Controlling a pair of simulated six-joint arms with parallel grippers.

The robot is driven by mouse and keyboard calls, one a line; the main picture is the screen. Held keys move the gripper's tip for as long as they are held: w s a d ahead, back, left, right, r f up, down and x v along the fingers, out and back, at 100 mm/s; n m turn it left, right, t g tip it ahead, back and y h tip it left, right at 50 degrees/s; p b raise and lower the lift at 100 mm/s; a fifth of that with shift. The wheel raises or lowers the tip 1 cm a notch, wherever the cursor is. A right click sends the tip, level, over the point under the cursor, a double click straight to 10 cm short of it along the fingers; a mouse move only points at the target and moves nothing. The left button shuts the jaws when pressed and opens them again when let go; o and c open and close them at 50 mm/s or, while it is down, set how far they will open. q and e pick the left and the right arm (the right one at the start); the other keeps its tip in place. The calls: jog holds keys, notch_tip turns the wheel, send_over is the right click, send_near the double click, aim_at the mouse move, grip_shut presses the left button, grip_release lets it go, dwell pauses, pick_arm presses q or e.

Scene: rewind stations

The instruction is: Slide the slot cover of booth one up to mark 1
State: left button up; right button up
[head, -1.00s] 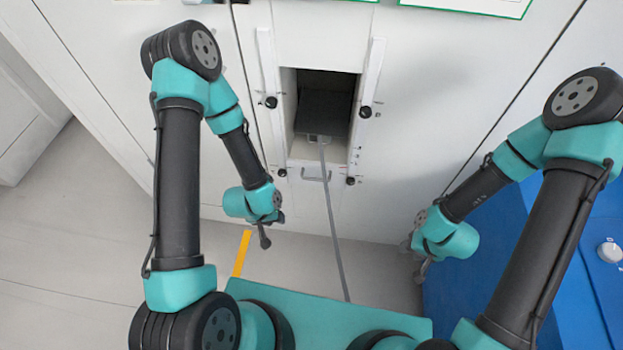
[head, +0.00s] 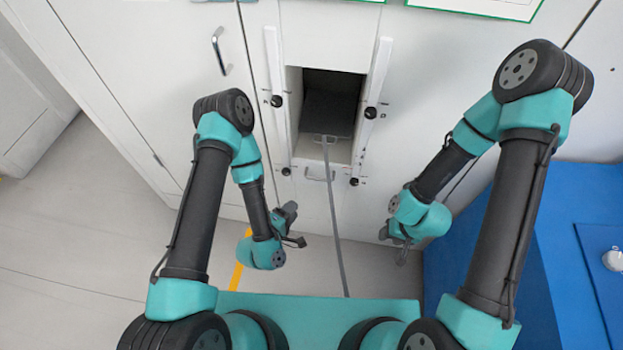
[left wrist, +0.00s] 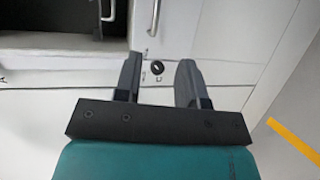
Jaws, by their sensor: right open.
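The slot cover (head: 318,170) appears as a low white panel with a small grey handle (head: 318,178), below the dark slot opening (head: 332,92) and between two white upright rails (head: 274,70). Black knobs and small marks sit beside the rails, but I cannot read the marks. My left gripper (head: 294,228) is open and empty, in front of and below the cover, apart from it. Its two fingers (left wrist: 158,82) show apart in the left wrist view, with a black knob (left wrist: 157,68) beyond them. My right gripper (head: 393,246) is open and empty, low to the right of the slot.
A grey cord or rod (head: 334,220) runs from the opening down towards my base. A cabinet door handle (head: 220,52) is at upper left. A blue unit (head: 560,250) with a white knob (head: 613,260) stands at right. A yellow floor strip (head: 238,272) lies behind my left arm.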

aim_at(319, 179)
dwell(0.4)
pick_arm(q)
jog(key=x, duration=1.7)
jog(key=shift+w, duration=0.2)
grip_shut()
